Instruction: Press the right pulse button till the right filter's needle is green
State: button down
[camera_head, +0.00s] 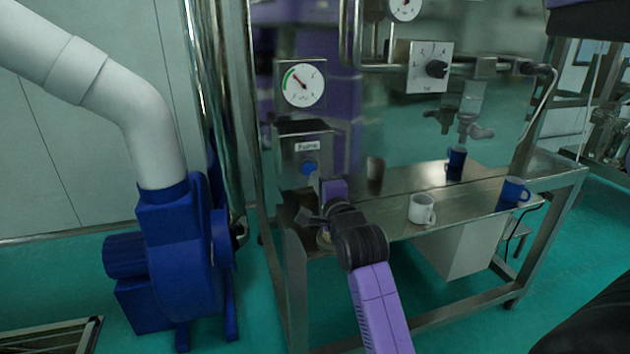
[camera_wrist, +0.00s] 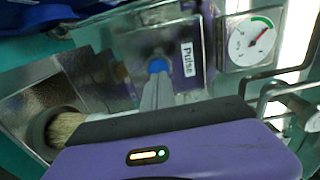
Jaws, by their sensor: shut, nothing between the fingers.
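A grey metal box labelled "Pulse" (camera_head: 296,153) carries a round blue button (camera_head: 308,168). The button also shows in the wrist view (camera_wrist: 157,65). Above the box is a white round gauge (camera_head: 308,88) with a green arc and a red needle. In the wrist view the gauge (camera_wrist: 240,47) shows the needle pointing towards the arc; whether its tip lies inside the green is too small to tell. My gripper (camera_wrist: 157,78) is shut and empty, with its pale fingertips right at the blue button. I cannot tell whether they touch or press it.
A white mug (camera_head: 421,209) and blue mugs (camera_head: 514,193) stand on the metal bench to the right. A dial plate (camera_head: 429,67) and pipes are above. A blue blower (camera_head: 175,260) stands on the floor at left. A round opening with tan material (camera_wrist: 62,130) is near my gripper.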

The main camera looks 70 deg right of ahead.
jog(key=b+v, duration=0.2)
jog(key=v, duration=0.7)
jog(key=shift+f, duration=0.15)
dwell(0.7)
